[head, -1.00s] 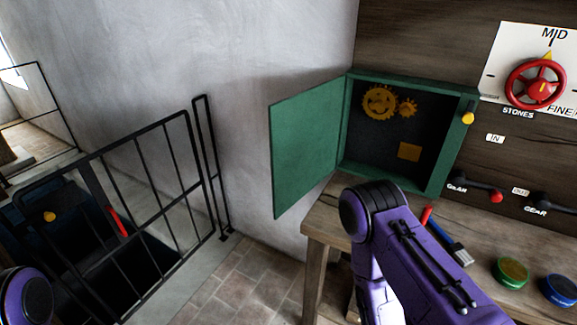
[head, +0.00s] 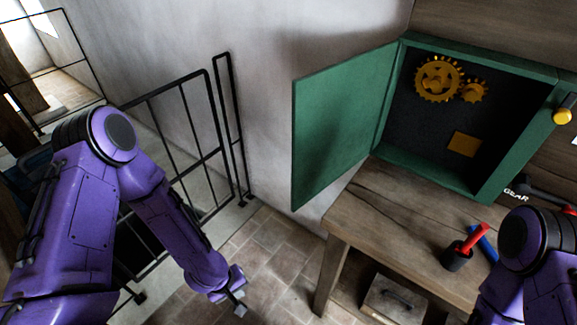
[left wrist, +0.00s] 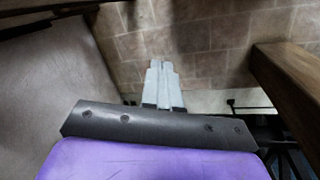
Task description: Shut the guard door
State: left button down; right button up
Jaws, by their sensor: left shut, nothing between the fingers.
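The guard door (head: 338,125) is a flat green panel, hinged on the left side of a green box (head: 482,55) on the wall. It stands wide open, swung out to the left. Inside the box are yellow gears (head: 438,78) and a yellow square (head: 464,144). My left gripper (head: 238,302) is low over the tiled floor, below and left of the door and apart from it. Its fingers are together and empty in the left wrist view (left wrist: 162,80). My right arm shows at the lower right, but its gripper is out of view.
Black railing (head: 185,150) stands left. A yellow knob (head: 562,116) is on the box's right side.

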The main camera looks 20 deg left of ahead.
pick_arm(q)
jog(key=w+d+r+t+h+b, duration=0.1)
jog(key=w+d+r+t+h, duration=0.15)
jog(key=w+r+h, duration=0.7)
jog(key=w+a+r+m+h, duration=0.2)
jog(key=a+r, duration=0.1)
jog(key=r, duration=0.5)
jog(key=w+a+r+m+h+b, duration=0.1)
jog(key=w+a+r+m+h, duration=0.15)
jog(key=r, duration=0.55)
jog(key=w+a+r+m+h, duration=0.2)
jog(key=a+r, duration=0.1)
jog(key=r, duration=0.5)
jog(key=s+b+x, duration=0.3)
jog(key=b+x, duration=0.6)
jog(key=x, duration=0.3)
jog(key=shift+b+x, duration=0.35)
jog(key=shift+x, duration=0.45)
